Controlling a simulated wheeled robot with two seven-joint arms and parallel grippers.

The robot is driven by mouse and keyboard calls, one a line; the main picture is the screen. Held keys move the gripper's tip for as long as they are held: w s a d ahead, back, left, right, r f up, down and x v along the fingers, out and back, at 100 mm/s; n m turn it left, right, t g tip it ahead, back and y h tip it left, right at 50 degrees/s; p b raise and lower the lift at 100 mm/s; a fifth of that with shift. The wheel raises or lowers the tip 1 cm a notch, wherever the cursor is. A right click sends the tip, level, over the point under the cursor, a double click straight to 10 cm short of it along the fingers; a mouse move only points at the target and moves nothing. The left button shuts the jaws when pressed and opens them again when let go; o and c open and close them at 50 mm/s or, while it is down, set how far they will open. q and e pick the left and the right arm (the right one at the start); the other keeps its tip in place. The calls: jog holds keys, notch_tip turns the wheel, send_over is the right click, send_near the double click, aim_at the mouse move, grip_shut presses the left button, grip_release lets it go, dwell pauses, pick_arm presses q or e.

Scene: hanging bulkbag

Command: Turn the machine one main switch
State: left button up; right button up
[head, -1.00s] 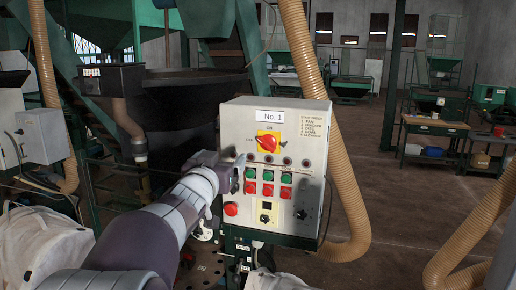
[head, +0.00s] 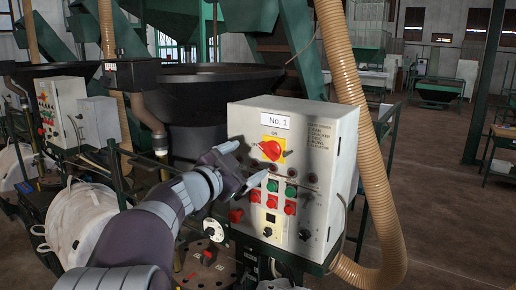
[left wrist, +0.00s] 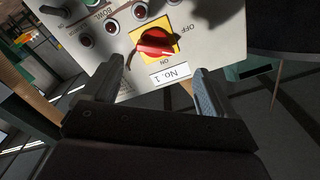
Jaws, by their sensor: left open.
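The machine one control box (head: 310,150) is a pale cabinet labelled "No. 1". Its main switch is a red knob (head: 270,150) on a yellow plate, with "ON" marked above it. In the left wrist view the red knob (left wrist: 154,42) lies roughly crosswise, and the upside-down label is below it. My left gripper (head: 248,164) is open and empty in front of the panel, just left of and below the knob. In the wrist view its fingers (left wrist: 158,70) stand apart, with the knob beyond them, between their lines. I see no contact. My right gripper is out of view.
Green and red push buttons (head: 290,190) and small black knobs sit below the switch. A tan corrugated hose (head: 365,130) runs down the box's right side. A black hopper (head: 200,110) stands behind left. Another control box (head: 62,110) is at far left.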

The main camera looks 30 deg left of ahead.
aim_at(266, 154)
pick_arm(q)
jog(key=w, duration=0.2)
jog(key=w+d, duration=0.1)
jog(key=w, duration=0.1)
jog(key=w+p, duration=0.1)
jog(key=w, duration=0.1)
jog(key=shift+w+d+f, duration=0.1)
jog(key=shift+w+d, duration=0.25)
jog(key=shift+w+a, duration=0.1)
jog(key=shift+s+a, duration=0.25)
jog(key=shift+a, duration=0.05)
jog(key=shift+w+d, duration=0.15)
jog(key=shift+c, duration=1)
jog(key=shift+w, duration=0.15)
jog(key=c, duration=0.9)
jog(key=shift+o, duration=0.2)
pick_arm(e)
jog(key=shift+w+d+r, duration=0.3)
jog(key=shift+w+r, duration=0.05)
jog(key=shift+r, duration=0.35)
